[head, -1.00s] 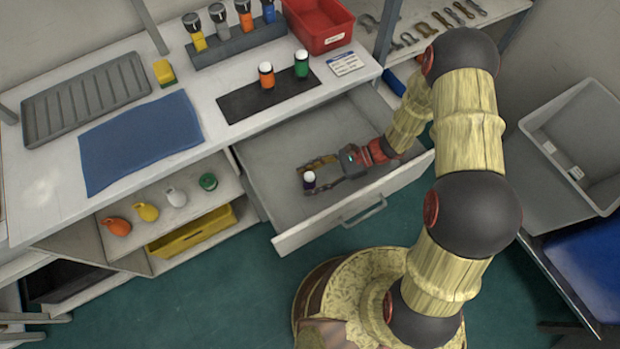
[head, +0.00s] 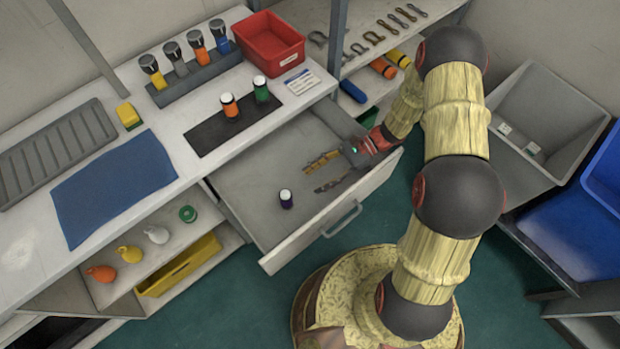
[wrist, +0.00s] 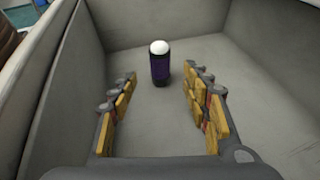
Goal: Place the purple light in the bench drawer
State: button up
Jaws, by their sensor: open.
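The purple light (head: 286,199), a small dark purple cylinder with a white top, stands upright on the floor of the open bench drawer (head: 245,190). It also shows in the wrist view (wrist: 160,64), beyond my fingertips and roughly between their lines. My gripper (head: 318,174) is inside the drawer, to the right of the light and apart from it. In the wrist view my gripper (wrist: 160,82) has its two yellow-padded fingers spread wide with nothing between them.
An orange light (head: 230,105) and a green light (head: 261,89) stand on a black mat on the bench above the drawer. A rack (head: 195,75) of several lights and a red bin (head: 262,43) are behind. The drawer's front wall (head: 335,212) is close to my gripper.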

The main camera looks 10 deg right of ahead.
jog(key=s+d+r+n+h, duration=0.1)
jog(key=r+n+h, duration=0.15)
jog(key=r, duration=0.35)
jog(key=s+d+r+n+t+h, duration=0.1)
jog(key=r+n+h, duration=0.15)
jog(key=r, duration=0.45)
jog(key=s+d+r+n+h, duration=0.1)
jog(key=d+r+n+h, duration=0.15)
jog(key=r, duration=0.35)
jog(key=s+d+r+n+t+h, duration=0.2)
jog(key=s+r+n+t, duration=0.1)
jog(key=r, duration=0.5)
jog(key=s+d+r+n+t+h, duration=0.3)
jog(key=s+r+n+t, duration=0.1)
jog(key=s+r, duration=0.3)
notch_tip(320, 180, up, 2)
jog(key=shift+d+r+t, duration=0.15)
jog(key=shift+r+t, duration=0.1)
jog(key=shift+t, duration=0.35)
